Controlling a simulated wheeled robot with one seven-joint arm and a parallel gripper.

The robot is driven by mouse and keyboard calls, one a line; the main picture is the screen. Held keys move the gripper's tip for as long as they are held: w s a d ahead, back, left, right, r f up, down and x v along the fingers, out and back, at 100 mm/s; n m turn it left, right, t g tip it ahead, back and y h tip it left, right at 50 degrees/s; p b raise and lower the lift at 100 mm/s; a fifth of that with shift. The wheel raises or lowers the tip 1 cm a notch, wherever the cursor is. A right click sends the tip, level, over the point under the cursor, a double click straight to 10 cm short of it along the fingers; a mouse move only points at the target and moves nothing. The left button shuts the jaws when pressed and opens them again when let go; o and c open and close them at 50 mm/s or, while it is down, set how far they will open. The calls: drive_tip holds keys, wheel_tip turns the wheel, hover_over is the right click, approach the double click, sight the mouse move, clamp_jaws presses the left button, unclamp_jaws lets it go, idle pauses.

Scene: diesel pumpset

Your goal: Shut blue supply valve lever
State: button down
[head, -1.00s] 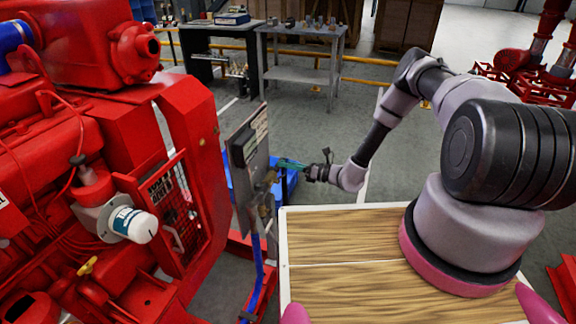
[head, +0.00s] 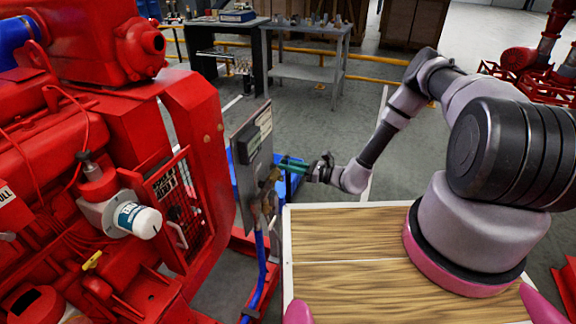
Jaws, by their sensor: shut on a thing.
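A brass valve (head: 268,186) is mounted on the right side of an upright metal panel (head: 243,172), with a blue hose (head: 261,262) running down below it. My gripper (head: 284,165), with green fingers, reaches in from the right and meets the valve at its upper part. It is shut on what appears to be the blue valve lever. The lever itself is too small and too covered by the fingers for me to tell its angle.
A red diesel engine (head: 90,150) fills the left side, close to the panel. A wooden-topped surface (head: 340,240) lies below my arm. A grey workbench (head: 305,73) stands at the back. Open floor lies between the panel and the bench.

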drive_tip(key=shift+s+f, duration=0.1)
drive_tip(key=c, duration=0.7)
unclamp_jaws()
drive_tip(key=v, duration=1)
drive_tip(key=shift+s+d, duration=0.1)
drive_tip(key=shift+d, duration=0.25)
